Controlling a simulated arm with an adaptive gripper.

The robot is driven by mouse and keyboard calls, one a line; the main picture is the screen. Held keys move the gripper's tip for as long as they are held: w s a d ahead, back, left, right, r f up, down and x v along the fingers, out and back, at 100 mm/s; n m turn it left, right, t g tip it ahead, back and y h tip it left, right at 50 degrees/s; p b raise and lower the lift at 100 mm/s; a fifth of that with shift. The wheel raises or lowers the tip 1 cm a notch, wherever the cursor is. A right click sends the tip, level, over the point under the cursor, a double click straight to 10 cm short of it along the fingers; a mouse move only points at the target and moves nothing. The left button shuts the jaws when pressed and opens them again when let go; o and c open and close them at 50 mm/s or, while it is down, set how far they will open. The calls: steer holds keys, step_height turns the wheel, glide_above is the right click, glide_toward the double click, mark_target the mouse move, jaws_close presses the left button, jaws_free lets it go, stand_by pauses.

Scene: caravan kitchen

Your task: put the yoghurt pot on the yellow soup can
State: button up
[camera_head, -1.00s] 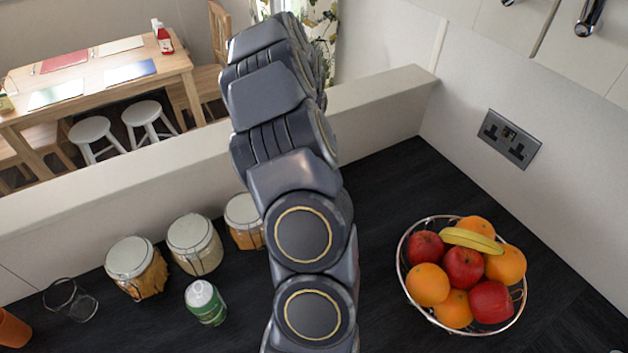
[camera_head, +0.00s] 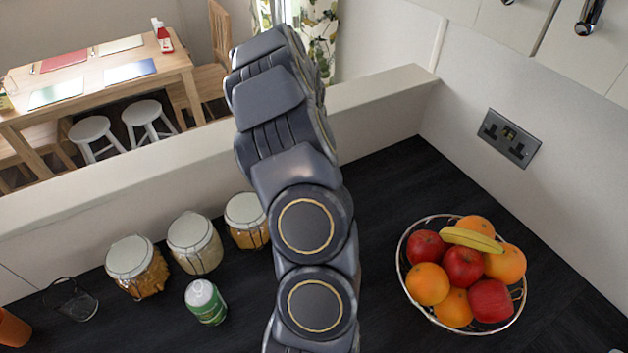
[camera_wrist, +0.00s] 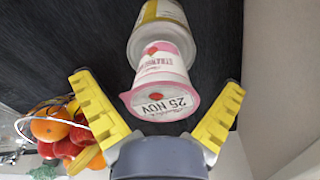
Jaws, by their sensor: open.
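In the wrist view the pink and white yoghurt pot (camera_wrist: 163,68) has its lid, marked "25 NOV", facing the camera. Its narrower end meets the pale round end of the yellow soup can (camera_wrist: 157,13), which has a yellow band and is cut by the top edge. The pot appears to stand on the can. My gripper (camera_wrist: 158,84) is open, its yellow fingers spread on either side of the pot's lid with clear gaps. In the head view my arm hides the gripper, and neither pot nor yellow can shows.
A wire bowl of fruit (camera_head: 407,289) stands on the dark worktop at right. Several lidded jars, such as the middle one (camera_head: 195,245), stand along the ledge at left. A green can (camera_head: 206,302) and a glass (camera_head: 73,300) stand in front of them.

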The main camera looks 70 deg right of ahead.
steer(key=r, duration=1.2)
steer(key=shift+w+r, duration=0.1)
steer(key=shift+w, duration=0.15)
steer(key=w+a+r+n, duration=0.25)
steer(key=a+n, duration=0.25)
steer(key=a, duration=0.3)
steer(key=w+a+r+n, duration=0.2)
steer(key=w+a+n, duration=0.25)
steer(key=a, duration=0.35)
steer(key=w+a+r+n, duration=0.2)
steer(key=w+a+n, duration=0.1)
steer(key=a+n, duration=0.4)
steer(key=s+a+n, duration=0.4)
steer(key=a+n, duration=0.4)
steer(key=a, duration=0.1)
steer(key=s+a+f+n+g, duration=0.1)
steer(key=s+a+n, duration=0.4)
steer(key=a+n, duration=0.3)
steer(key=shift+a, duration=0.65)
